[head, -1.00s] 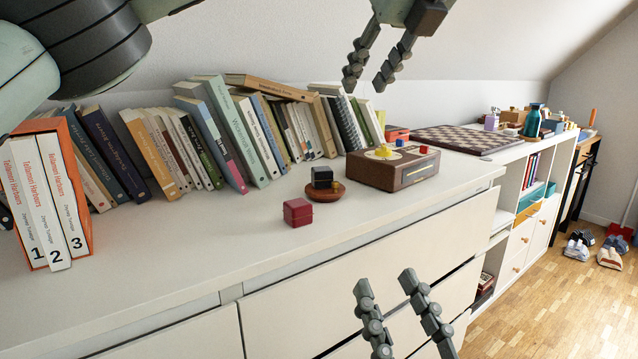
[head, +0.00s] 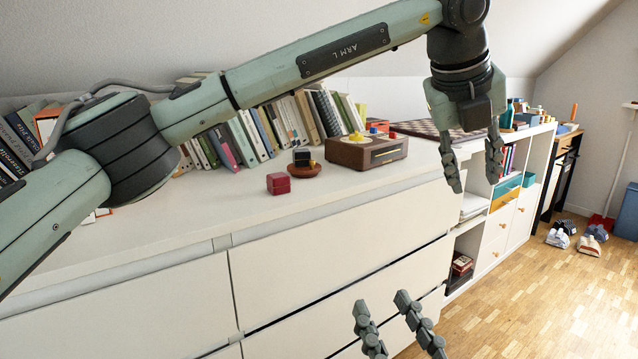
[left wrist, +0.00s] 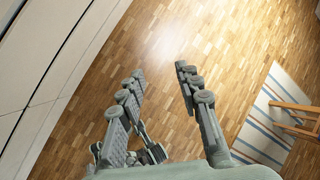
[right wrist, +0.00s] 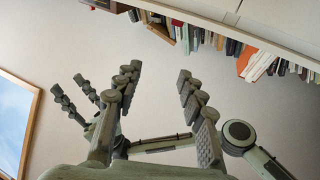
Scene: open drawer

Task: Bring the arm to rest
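My left gripper (head: 474,184) hangs fingers down in front of the dresser's right end, its arm stretching across the head view. Its fingers are apart and empty, also in the left wrist view (left wrist: 159,72), over wooden floor. My right gripper (head: 381,302) points up at the bottom of the head view, in front of the drawer fronts. Its fingers are apart with nothing between them in the right wrist view (right wrist: 157,72). The white dresser (head: 130,300) has its drawer fronts in view, with a dark gap between the upper and lower ones.
Books line the wall, partly hidden by my left arm. Open floor (head: 540,310) lies to the right, with shoes (head: 558,236) further back.

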